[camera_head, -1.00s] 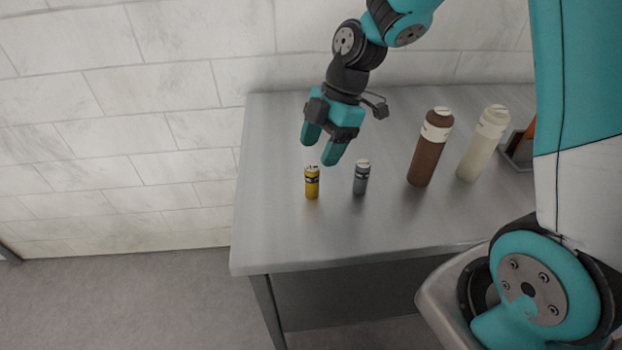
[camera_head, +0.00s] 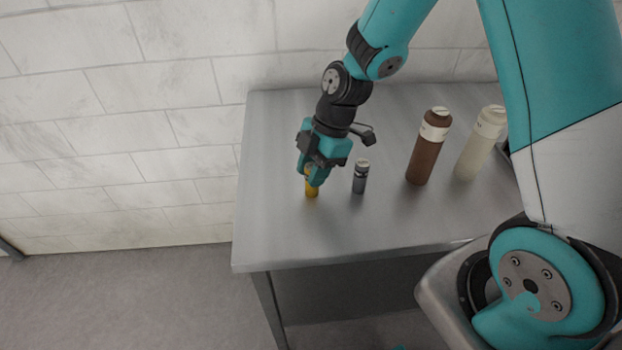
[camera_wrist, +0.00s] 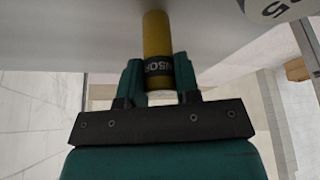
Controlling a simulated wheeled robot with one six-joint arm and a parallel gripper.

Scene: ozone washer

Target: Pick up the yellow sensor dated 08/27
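The yellow sensor (camera_head: 312,190) is a small upright cylinder on the left part of the metal table. My gripper (camera_head: 312,178) is over it from above, with its fingers around the sensor's upper part. In the wrist view, the yellow sensor (camera_wrist: 156,40) has a dark band with white lettering, and it lies between the two teal fingers of my gripper (camera_wrist: 159,78). The fingers appear closed against its sides. No date can be read. The sensor's base still appears to be on the table.
A grey sensor (camera_head: 360,178) stands close on the right of my gripper. A brown bottle (camera_head: 428,150) and a cream bottle (camera_head: 480,148) stand farther right on the table (camera_head: 270,235). A tiled wall (camera_head: 170,70) is behind. The table's front left is clear.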

